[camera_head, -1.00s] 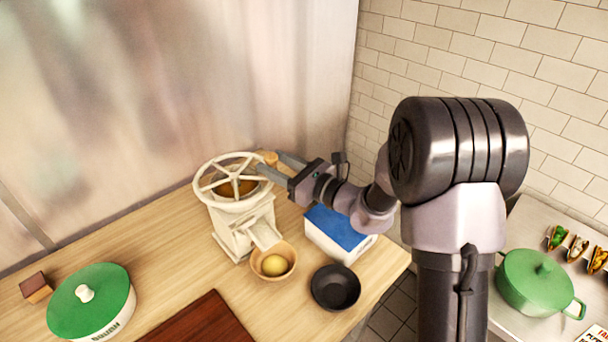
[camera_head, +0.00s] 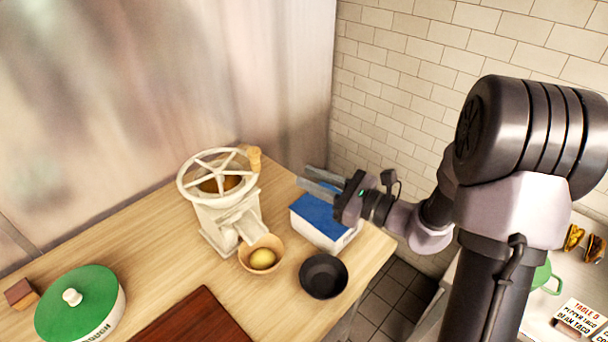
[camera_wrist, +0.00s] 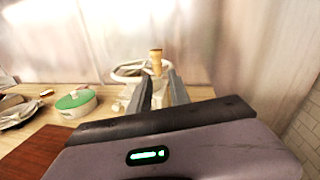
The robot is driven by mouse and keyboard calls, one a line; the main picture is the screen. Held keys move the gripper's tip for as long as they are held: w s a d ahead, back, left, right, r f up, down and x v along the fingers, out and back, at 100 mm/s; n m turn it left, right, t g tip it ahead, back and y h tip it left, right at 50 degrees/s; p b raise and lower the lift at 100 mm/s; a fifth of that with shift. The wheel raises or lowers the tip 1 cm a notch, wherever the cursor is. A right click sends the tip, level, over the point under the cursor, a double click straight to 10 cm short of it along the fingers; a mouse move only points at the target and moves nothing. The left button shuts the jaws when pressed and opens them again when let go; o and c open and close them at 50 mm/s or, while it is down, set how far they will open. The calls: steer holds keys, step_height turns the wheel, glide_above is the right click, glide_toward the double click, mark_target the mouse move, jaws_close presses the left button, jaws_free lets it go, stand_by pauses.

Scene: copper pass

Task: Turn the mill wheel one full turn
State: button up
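The cream mill (camera_head: 232,222) stands on the wooden counter. Its spoked wheel (camera_head: 221,174) lies flat on top, over a bowl with brown contents. The wheel's wooden handle (camera_head: 254,159) stands upright at the rim's right back in the head view. My gripper (camera_head: 302,175) is open and empty, right of the handle and clearly apart from it, above the blue-topped box. In the wrist view, the handle (camera_wrist: 156,61) shows between and beyond my gripper's fingers (camera_wrist: 160,77). The wheel is partly hidden there by the fingers.
A wooden bowl (camera_head: 246,262) with a yellow ball-like thing sits under the mill's spout. A black bowl (camera_head: 324,277), the blue-topped box (camera_head: 318,221), a green-lidded pot (camera_head: 90,302) and a dark red board (camera_head: 190,325) share the counter. A tiled wall (camera_head: 440,70) stands behind.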

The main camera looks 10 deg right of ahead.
steer(key=w+n, duration=0.2)
steer(key=n, duration=0.3)
steer(key=w+n+p, duration=0.1)
steer(key=w+n, duration=0.2)
steer(key=n, duration=0.2)
steer(key=w+f+n+p, duration=0.1)
steer(key=w+n, duration=0.1)
steer(key=n, duration=0.3)
steer(key=shift+w+d+g+y, duration=0.25)
steer(key=shift+w+g+y, duration=0.05)
steer(key=shift+w, duration=0.05)
jaws_close()
steer(key=w+a+n, duration=0.1)
steer(key=w+a, duration=0.2)
steer(key=a, duration=0.6)
steer(key=shift+n, duration=0.4)
steer(key=shift+f+b, duration=0.1)
steer(key=shift+b, duration=0.2)
